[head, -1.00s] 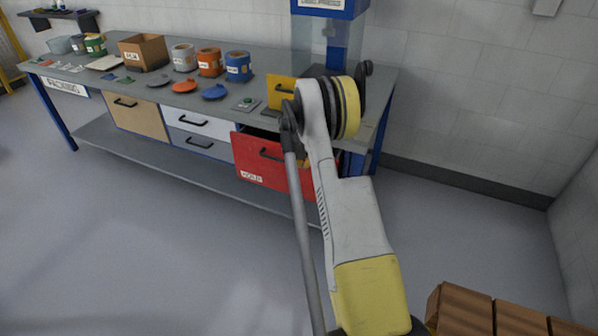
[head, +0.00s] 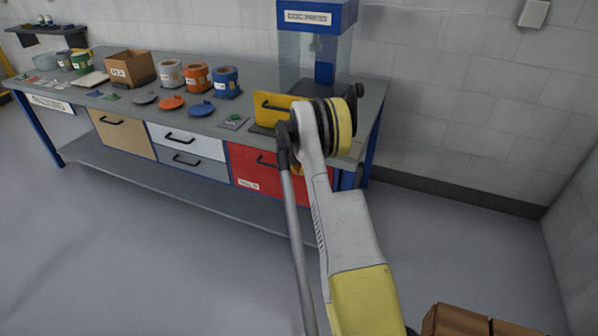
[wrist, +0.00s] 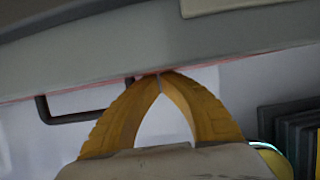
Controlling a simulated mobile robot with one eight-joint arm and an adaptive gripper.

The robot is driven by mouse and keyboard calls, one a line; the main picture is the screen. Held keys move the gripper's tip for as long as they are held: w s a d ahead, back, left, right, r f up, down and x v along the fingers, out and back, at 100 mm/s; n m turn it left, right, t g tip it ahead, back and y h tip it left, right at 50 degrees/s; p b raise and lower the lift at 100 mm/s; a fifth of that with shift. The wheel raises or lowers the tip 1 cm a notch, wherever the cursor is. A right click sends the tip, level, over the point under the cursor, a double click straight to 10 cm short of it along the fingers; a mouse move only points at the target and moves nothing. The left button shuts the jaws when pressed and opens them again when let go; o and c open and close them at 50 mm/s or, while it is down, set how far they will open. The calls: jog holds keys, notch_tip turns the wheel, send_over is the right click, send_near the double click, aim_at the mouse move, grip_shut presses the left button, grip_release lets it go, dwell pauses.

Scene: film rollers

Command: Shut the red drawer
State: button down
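The red drawer (head: 262,175) is at the right end of the row under the bench top in the head view. Its front looks about level with the neighbouring drawer fronts; I cannot tell whether a small gap is left. The tips are at a thin red line under the grey bench edge, right of a dark handle (wrist: 70,117). My arm hides the drawer's right part in the head view.
The bench (head: 230,121) carries a blue-framed press (head: 318,20), a yellow handled block (head: 270,108), several spools and a cardboard box (head: 130,68). Light grey drawers (head: 187,141) adjoin on the left. Brown boxes (head: 460,322) stand at lower right. The floor in front is clear.

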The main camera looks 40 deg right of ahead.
jog(key=shift+r, duration=0.1)
jog(key=v, duration=1.2)
jog(key=shift+w+a, duration=0.1)
